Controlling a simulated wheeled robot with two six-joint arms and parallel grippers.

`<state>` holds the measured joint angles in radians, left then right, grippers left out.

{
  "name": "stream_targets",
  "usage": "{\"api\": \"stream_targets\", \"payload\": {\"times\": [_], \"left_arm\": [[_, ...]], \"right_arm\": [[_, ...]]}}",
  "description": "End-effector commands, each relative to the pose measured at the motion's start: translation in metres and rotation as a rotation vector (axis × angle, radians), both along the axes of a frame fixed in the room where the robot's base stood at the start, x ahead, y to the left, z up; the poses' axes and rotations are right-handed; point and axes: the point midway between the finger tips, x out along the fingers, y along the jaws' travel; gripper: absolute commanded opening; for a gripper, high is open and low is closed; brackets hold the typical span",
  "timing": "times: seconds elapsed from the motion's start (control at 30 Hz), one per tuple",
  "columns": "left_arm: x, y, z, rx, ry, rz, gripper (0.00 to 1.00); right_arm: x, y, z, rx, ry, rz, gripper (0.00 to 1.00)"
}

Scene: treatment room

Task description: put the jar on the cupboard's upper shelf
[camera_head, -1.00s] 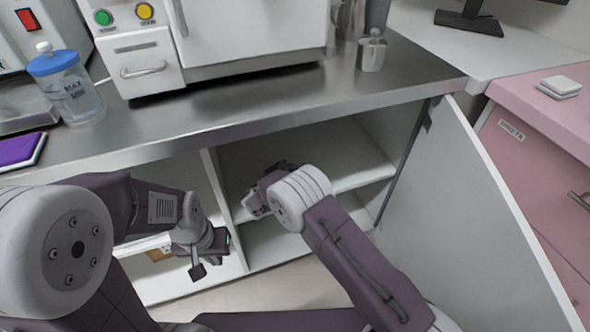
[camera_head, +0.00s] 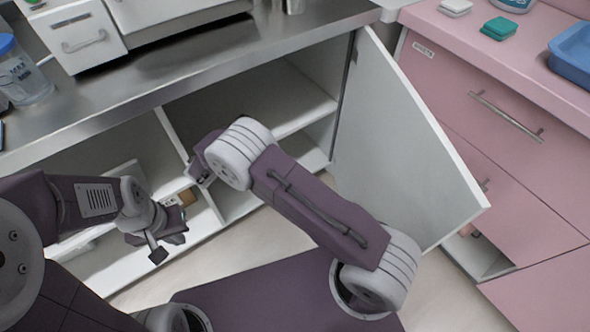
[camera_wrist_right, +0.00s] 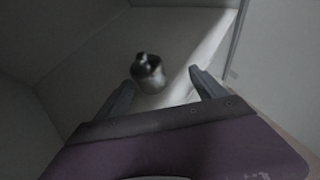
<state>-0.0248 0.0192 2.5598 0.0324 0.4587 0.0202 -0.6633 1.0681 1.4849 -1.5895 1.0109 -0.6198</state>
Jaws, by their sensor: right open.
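The jar (camera_wrist_right: 149,74), small and metallic with a knobbed lid, stands upright on a pale surface inside the cupboard in the right wrist view. My right gripper (camera_wrist_right: 161,80) is open, its fingers pointing towards the jar, with the jar between and just beyond the tips. I see no contact. The upper shelf (camera_head: 300,105) shows bare to the right of the wrist. My left gripper (camera_head: 168,246) hangs before the cupboard's left part; its jaw opening is unclear.
The cupboard door (camera_head: 400,150) stands open on the right. The steel counter (camera_head: 190,65) overhangs the cupboard. A pink drawer unit (camera_head: 500,130) is at the right, with a blue tray (camera_head: 572,62) on top. A small brown box (camera_head: 187,197) sits low, beside my left gripper.

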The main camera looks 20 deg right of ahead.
Motion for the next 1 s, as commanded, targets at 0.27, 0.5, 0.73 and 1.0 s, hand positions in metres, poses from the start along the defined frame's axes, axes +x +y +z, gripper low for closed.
{"api": "stream_targets", "payload": {"times": [0.27,0.5,0.73,1.0], "left_arm": [[0.000,0.000,0.000,0.000,0.000,0.000,0.00],[0.000,0.000,0.000,0.000,0.000,0.000,0.00],[0.000,0.000,0.000,0.000,0.000,0.000,0.00],[0.000,0.000,0.021,0.000,0.000,0.000,0.00]], "right_arm": [[-0.191,-0.154,0.016,0.899,0.001,-1.205,0.80],[-0.292,-0.145,0.035,1.466,-0.343,-2.047,0.80],[-0.302,-0.142,0.036,1.536,-0.414,-2.166,0.80],[-0.301,-0.142,0.057,1.533,-0.410,-2.162,0.80]]}}
